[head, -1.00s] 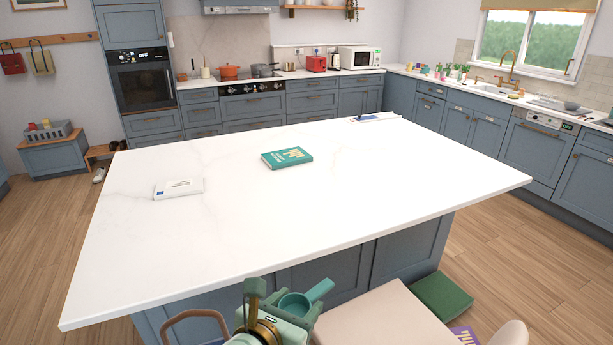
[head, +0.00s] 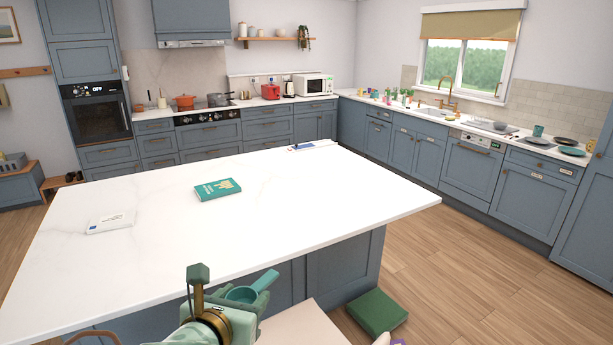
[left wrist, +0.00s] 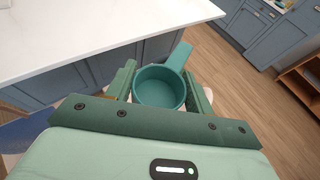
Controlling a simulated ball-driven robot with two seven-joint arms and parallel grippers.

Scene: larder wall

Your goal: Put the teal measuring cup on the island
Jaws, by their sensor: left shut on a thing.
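The teal measuring cup (head: 243,293) is held in my left gripper (head: 232,297), in front of the near edge of the island (head: 270,222). In the left wrist view the cup (left wrist: 158,88) sits between the two fingers of the gripper (left wrist: 160,92), open side towards the camera, its handle pointing up and right. The island's white top (left wrist: 90,30) shows beyond it at the upper left. The cup is off the island top, apart from it in that view. My right gripper is not in view.
On the island lie a teal book (head: 217,189), a white packet (head: 111,222) and a flat item (head: 314,147) at the far corner. The near and right parts of the top are clear. A green cushion-like block (head: 376,312) is on the floor at the right.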

